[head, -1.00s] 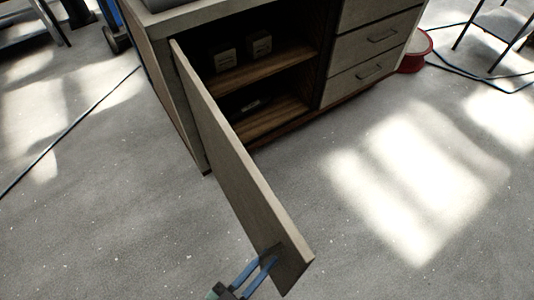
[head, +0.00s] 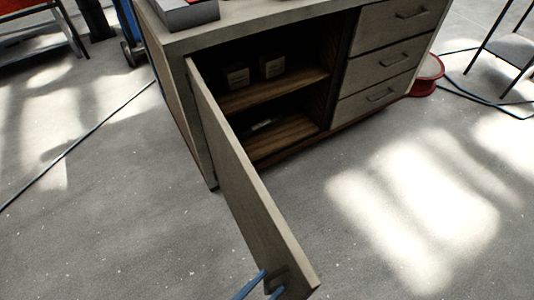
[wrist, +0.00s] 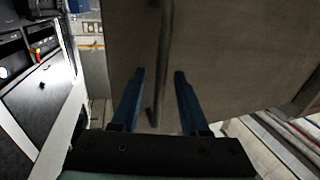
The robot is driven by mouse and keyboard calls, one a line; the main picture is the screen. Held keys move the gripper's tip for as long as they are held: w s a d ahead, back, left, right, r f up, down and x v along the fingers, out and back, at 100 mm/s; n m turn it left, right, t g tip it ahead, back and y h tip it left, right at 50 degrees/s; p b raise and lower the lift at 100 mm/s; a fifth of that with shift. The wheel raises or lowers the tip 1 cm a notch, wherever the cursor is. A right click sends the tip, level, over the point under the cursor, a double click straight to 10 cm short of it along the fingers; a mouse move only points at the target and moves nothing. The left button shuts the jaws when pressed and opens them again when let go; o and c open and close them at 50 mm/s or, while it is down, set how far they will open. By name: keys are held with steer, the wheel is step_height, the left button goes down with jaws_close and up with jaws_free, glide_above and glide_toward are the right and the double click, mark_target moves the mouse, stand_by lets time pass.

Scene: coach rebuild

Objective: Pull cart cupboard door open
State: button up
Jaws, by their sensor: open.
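The cart cupboard (head: 200,38) stands with its pale flat door (head: 240,180) swung wide open, showing the shelves inside. The door's free edge points toward the bottom of the head view. My gripper (head: 270,283) is at the outer face near that free end, partly cut off by the frame. In the wrist view the door panel (wrist: 235,55) fills the top, and a long bar handle (wrist: 162,60) runs between my two blue fingers (wrist: 159,74). The fingers are open, with gaps to the bar; contact is not visible.
Inside, two small boxes (head: 237,76) sit on the upper wooden shelf (head: 285,88). Drawers (head: 385,60) are to the right. A red reel (head: 427,77), a stool (head: 506,55) and cables (head: 90,135) are on the floor. The floor right of the door is clear.

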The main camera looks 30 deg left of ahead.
steer(key=s+a, duration=0.2)
steer(key=s, duration=1)
steer(key=shift+a, duration=0.1)
